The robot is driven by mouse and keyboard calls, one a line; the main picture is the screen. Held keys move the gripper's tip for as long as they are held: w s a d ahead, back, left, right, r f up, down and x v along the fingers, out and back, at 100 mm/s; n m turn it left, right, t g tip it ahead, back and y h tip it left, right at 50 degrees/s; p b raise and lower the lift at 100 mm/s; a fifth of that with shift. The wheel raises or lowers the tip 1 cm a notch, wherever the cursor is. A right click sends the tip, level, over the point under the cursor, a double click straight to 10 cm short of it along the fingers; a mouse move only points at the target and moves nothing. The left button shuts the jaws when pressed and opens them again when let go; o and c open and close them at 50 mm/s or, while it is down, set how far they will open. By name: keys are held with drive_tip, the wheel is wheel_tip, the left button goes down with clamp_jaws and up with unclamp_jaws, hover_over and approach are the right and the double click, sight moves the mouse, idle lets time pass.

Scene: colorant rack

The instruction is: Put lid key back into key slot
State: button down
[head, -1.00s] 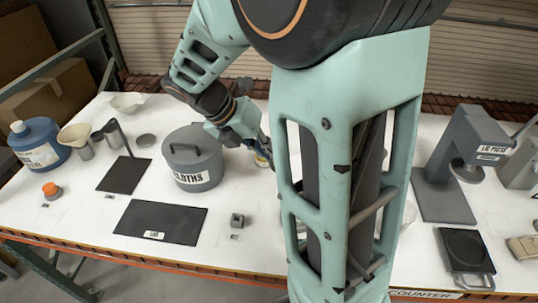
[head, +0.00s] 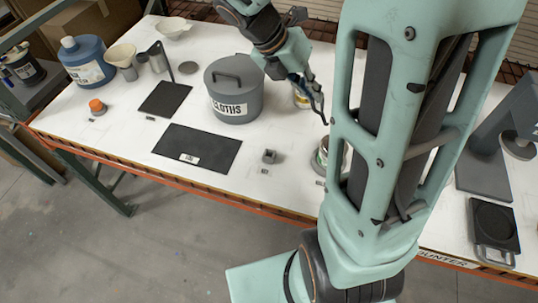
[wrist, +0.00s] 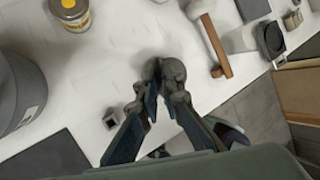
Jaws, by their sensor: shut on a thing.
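My gripper (head: 322,112) is shut, its dark fingers pointing down over the white counter, right of the grey pot. In the wrist view, its fingertips (wrist: 164,76) close on a small grey piece, which I take to be the lid key; its outline blends with the fingers and a round grey thing (wrist: 174,68) behind them. A small grey block with a dark square opening, apparently the key slot (head: 269,156), stands on the counter near the front edge. In the wrist view the block (wrist: 113,117) lies left of and below the fingertips, apart from them.
The lidded grey pot (head: 233,90) and a dark mat (head: 198,148) lie left of the block. A yellow-labelled tin (wrist: 70,14) stands behind it. A can (head: 322,156) is partly hidden by my arm. A wooden-handled tool (wrist: 216,45) lies to the right in the wrist view.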

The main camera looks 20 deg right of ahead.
drive_tip(key=w+a+f+m+g+y, duration=0.1)
drive_tip(key=a+f+m+y, duration=0.4)
drive_tip(key=m, duration=0.9)
drive_tip(key=w+a+f+m+g+y, duration=0.2)
drive_tip(key=a+f+m+y, duration=0.4)
drive_tip(key=m, duration=0.8)
drive_tip(key=shift+w+f+m+y, duration=0.4)
drive_tip(key=shift+w+f+y, duration=0.15)
drive_tip(key=shift+w, duration=0.25)
